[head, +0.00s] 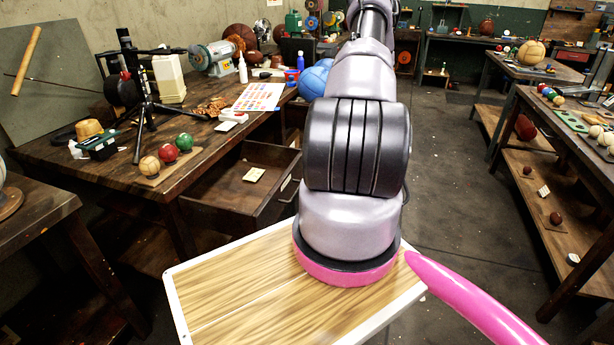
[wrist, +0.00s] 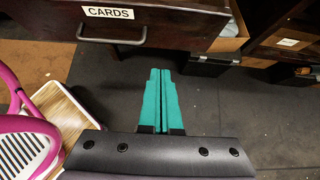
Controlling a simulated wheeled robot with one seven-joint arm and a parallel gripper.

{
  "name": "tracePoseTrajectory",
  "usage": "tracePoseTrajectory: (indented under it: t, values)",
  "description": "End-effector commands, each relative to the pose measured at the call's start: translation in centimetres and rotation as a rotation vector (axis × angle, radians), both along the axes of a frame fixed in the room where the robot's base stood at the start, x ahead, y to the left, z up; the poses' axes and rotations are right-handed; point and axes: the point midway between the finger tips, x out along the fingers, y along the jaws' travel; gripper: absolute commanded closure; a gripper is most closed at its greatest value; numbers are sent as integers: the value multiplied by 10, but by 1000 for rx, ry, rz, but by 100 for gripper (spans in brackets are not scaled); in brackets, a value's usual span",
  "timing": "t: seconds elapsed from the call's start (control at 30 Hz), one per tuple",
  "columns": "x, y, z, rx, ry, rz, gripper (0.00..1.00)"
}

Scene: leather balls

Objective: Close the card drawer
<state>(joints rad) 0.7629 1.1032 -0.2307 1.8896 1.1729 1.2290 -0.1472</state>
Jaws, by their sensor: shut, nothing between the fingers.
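The card drawer (wrist: 190,30) shows in the wrist view as a dark wooden front with a "CARDS" label (wrist: 108,12) and a metal bar handle (wrist: 112,41). My gripper (wrist: 160,73) has teal fingers pressed together and empty. Its tips are just below the drawer front in the wrist picture, right of the handle; I cannot tell whether they touch. In the head view my arm hides the gripper.
The left workbench (head: 110,180) carries balls, a tripod and a bench grinder (head: 213,57). Benches with shelves (head: 545,150) stand at the right. The floor (head: 455,180) between is clear. In the wrist view a cardboard box (wrist: 234,37) stands right of the drawer.

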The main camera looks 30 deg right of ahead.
Motion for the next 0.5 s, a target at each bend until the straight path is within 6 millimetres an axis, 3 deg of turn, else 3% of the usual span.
tracePoseTrajectory:
  t: [0.17,0.5]
  values:
    - [8,7,-13,3,3,-1,100]
    - [49,41,-60,3,3,2,100]
